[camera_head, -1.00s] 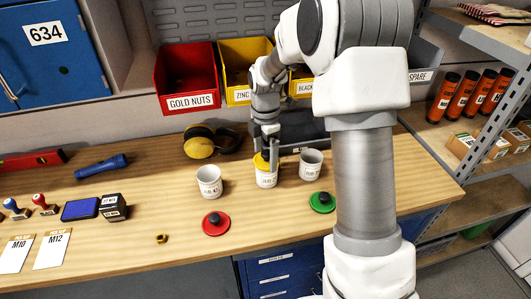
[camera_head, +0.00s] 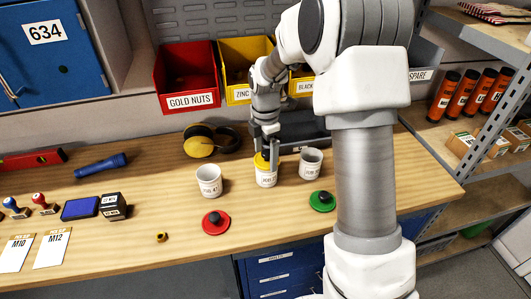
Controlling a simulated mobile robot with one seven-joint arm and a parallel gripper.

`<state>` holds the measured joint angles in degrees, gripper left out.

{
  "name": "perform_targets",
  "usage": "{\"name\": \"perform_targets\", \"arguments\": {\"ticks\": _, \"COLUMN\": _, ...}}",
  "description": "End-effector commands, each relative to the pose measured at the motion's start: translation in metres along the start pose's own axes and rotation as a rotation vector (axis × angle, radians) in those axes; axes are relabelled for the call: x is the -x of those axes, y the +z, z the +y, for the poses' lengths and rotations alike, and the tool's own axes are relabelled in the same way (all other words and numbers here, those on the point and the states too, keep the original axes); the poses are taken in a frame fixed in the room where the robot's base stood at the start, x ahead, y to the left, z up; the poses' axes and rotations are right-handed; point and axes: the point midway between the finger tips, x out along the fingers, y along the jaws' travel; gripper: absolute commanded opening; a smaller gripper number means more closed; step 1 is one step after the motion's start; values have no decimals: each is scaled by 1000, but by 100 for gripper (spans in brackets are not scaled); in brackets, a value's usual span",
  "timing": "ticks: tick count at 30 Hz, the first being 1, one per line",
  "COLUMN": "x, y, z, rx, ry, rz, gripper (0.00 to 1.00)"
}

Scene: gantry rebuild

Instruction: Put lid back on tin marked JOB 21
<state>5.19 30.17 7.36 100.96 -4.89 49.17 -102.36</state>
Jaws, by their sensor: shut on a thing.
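Three white tins stand on the wooden bench: a left tin (camera_head: 209,182), a middle tin (camera_head: 266,180) and a right tin (camera_head: 311,163). Their labels are too small to read surely, so I cannot tell which is JOB 21. My gripper (camera_head: 269,151) is over the middle tin, shut on the dark knob of a yellow lid (camera_head: 261,163). The lid is at the middle tin's rim; I cannot tell whether it is fully seated. The left and right tins are open. A red lid (camera_head: 215,222) and a green lid (camera_head: 322,201), each with a dark knob, lie on the bench.
Yellow ear defenders (camera_head: 199,146) lie behind the left tin. Red (camera_head: 187,78) and yellow (camera_head: 243,62) bins hang at the back. A small brass nut (camera_head: 162,238), stamps and an ink pad (camera_head: 80,208) are at left.

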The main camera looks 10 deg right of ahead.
Motion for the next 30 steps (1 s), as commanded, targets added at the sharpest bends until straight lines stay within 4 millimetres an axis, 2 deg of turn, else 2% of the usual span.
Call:
{"name": "perform_targets", "arguments": {"ticks": 14, "x": 0, "y": 0, "z": 0, "rx": 0, "ry": 0, "rz": 0, "gripper": 40}}
{"name": "perform_targets", "arguments": {"ticks": 15, "x": 0, "y": 0, "z": 0, "rx": 0, "ry": 0, "rz": 0, "gripper": 94}}
{"name": "perform_targets", "arguments": {"ticks": 16, "x": 0, "y": 0, "z": 0, "rx": 0, "ry": 0, "rz": 0, "gripper": 100}}
{"name": "perform_targets", "arguments": {"ticks": 30, "x": 3, "y": 0, "z": 0, "rx": 0, "ry": 1, "rz": 0, "gripper": 100}}
